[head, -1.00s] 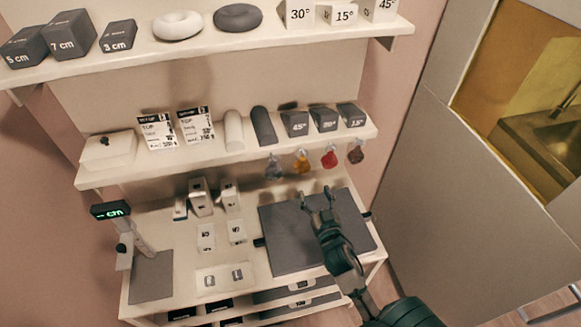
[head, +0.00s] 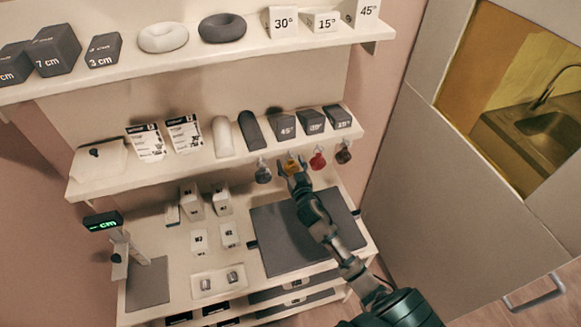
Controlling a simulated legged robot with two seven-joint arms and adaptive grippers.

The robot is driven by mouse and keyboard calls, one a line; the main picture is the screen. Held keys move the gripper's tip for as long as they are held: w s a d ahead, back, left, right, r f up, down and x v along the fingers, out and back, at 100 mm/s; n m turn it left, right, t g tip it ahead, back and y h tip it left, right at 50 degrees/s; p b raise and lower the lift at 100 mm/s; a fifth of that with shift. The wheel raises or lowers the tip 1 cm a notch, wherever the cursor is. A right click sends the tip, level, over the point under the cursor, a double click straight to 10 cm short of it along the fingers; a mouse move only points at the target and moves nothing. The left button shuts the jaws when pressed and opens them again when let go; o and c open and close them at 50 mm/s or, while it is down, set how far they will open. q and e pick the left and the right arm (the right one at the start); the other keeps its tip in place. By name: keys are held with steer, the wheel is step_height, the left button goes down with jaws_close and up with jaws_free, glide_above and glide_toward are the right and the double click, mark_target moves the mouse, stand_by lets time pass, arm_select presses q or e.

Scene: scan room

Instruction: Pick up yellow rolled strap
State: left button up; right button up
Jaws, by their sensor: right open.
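The yellow rolled strap (head: 292,167) hangs below the front edge of the middle shelf, between a grey rolled strap (head: 263,172) and a red one (head: 318,159). My right gripper (head: 292,170) is open and reaches up to the yellow strap, with its fingertips at or just in front of it. The fingers partly cover the strap. I cannot tell whether they touch it. My left gripper is not in view.
A dark brown strap (head: 343,152) hangs right of the red one. The middle shelf (head: 130,181) holds wedges, rolls and cards just above. A dark mat (head: 290,258) lies on the lower counter. A grey cabinet (head: 430,190) stands at right.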

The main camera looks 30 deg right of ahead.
steer(key=c, duration=1.1)
steer(key=shift+s, duration=0.1)
